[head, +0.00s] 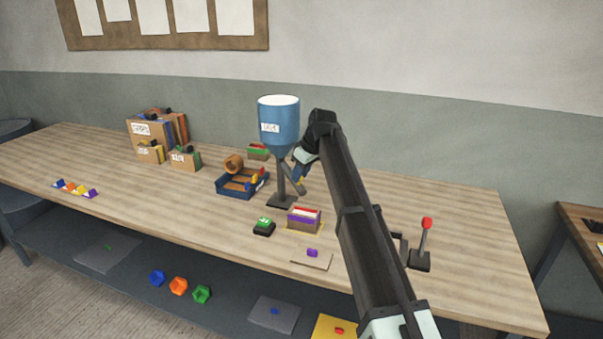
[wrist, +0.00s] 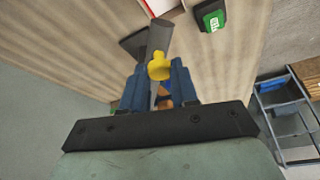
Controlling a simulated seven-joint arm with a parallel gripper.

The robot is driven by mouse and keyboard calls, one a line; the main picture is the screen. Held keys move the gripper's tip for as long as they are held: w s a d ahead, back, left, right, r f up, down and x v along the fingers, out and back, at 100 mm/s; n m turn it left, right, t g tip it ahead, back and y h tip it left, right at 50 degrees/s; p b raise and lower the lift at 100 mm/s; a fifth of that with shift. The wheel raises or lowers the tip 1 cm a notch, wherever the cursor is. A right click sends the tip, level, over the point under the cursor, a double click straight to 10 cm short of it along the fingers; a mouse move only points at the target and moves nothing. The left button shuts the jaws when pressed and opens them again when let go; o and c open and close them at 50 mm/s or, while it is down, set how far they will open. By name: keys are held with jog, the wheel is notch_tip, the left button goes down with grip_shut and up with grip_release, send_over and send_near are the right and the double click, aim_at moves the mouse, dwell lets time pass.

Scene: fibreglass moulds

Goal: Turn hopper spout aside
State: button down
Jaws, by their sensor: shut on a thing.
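The hopper (head: 279,122) is a blue and white labelled cup on a grey post with a dark base (head: 281,201), standing on the table. Its grey spout (head: 296,188) slants down to the right; the spout also shows as a grey tube in the wrist view (wrist: 158,38). A yellow handle (wrist: 159,65) sits at the spout. My gripper (head: 298,176) is just right of the post, below the cup. In the wrist view its two blue fingers (wrist: 157,84) are shut on the yellow handle. The fingers hide part of the handle and spout.
A blue tray (head: 222,190) with brown pieces stands left of the post. The table's left middle is mostly clear.

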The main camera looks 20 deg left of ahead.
jog(key=shift+s+a+m, duration=0.4)
jog(key=shift+s, duration=0.05)
jog(key=s+a+m+t+h, duration=0.3)
jog(key=a+m+h, duration=0.1)
jog(key=a+m, duration=0.9)
jog(key=shift+s+a, duration=0.15)
jog(key=shift+a, duration=0.9)
jog(key=c, duration=0.9)
grip_release()
jog(key=shift+o, duration=0.2)
jog(key=v, duration=1.4)
jog(key=shift+f, duration=0.15)
